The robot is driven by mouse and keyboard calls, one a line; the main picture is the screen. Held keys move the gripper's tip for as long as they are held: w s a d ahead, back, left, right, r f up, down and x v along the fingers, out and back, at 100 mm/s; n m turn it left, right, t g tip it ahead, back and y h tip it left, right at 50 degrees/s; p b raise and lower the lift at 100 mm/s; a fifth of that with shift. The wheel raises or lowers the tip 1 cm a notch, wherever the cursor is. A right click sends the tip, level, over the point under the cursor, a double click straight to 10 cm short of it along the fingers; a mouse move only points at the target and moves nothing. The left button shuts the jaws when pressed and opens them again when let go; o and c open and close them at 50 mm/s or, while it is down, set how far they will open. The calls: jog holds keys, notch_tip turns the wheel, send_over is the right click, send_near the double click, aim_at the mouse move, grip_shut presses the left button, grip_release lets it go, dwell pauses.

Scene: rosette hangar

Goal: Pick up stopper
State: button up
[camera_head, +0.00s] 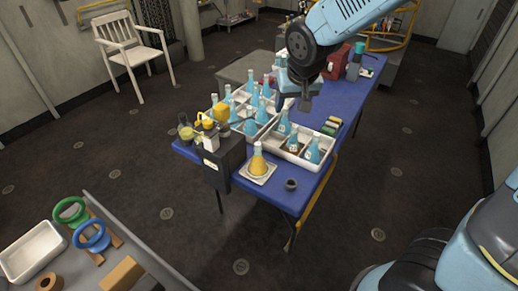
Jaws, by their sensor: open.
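A small dark round piece (291,184), which looks like the stopper, sits on the near end of the blue table (282,199). It stands apart, to the right of a flask with yellow liquid (258,162) on a white square base. My gripper (304,105) hangs from the blue arm above the table, farther back than the stopper and above the area of the white trays. It is open, and I see nothing held in it. Its fingertips are small and dark, so the gap between them is hard to make out.
White divided trays (297,157) hold several flasks with blue liquid. A dark box-shaped device (224,165) with yellow-topped bottles stands at the left edge. The table front around the stopper is clear.

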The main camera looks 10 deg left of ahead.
jog(key=n, duration=0.1)
send_near(258, 144)
jog(key=x, duration=0.7)
jog(key=shift+f, duration=0.25)
jog(key=shift+w+a+f, duration=0.15)
jog(key=shift+w+f, duration=0.1)
jog(key=shift+f, duration=0.3)
jog(key=shift+c, duration=0.4)
grip_shut()
jog(key=shift+r, duration=0.1)
